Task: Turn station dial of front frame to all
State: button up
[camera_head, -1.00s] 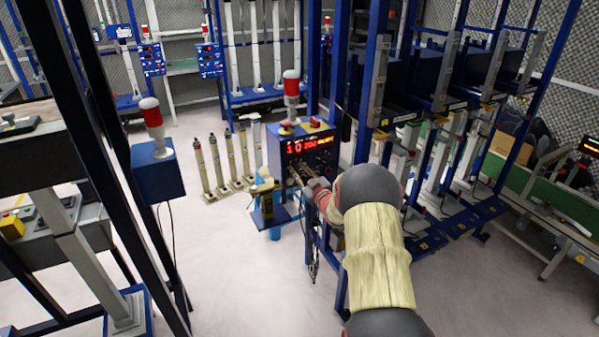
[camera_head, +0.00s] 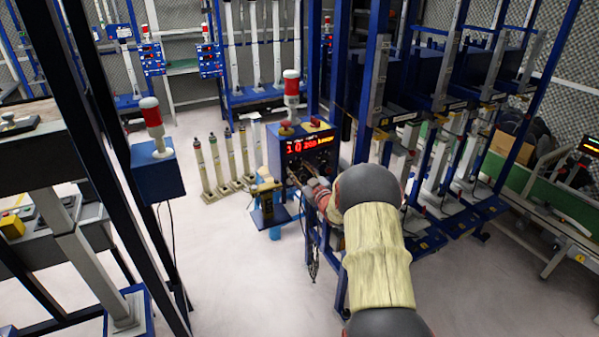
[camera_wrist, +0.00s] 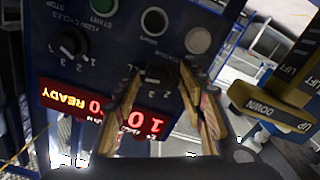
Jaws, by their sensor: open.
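The front frame's control box (camera_head: 290,151) has a lit red display (camera_head: 305,145) on its face. In the wrist view the panel (camera_wrist: 103,45) appears turned around, with the display (camera_wrist: 100,112) reading READY. A black dial (camera_wrist: 157,72) sits between my fingertips, which look close to it on both sides; I cannot tell whether they touch it. Its labels are partly hidden by the fingers and its pointer setting is unclear. My gripper (camera_wrist: 162,74) is open around this dial. In the head view my gripper (camera_head: 303,180) is at the box face, small and partly hidden by my arm.
A second black dial (camera_wrist: 70,44), a green button (camera_wrist: 104,6) and a white button (camera_wrist: 198,40) are on the panel. A yellow UP/DOWN lever part (camera_wrist: 265,107) stands close at right. Blue frame posts (camera_head: 371,75) rise right of the box.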

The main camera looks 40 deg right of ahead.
jog(key=v, duration=1.2)
jog(key=shift+d+f, duration=0.1)
jog(key=shift+f, duration=0.1)
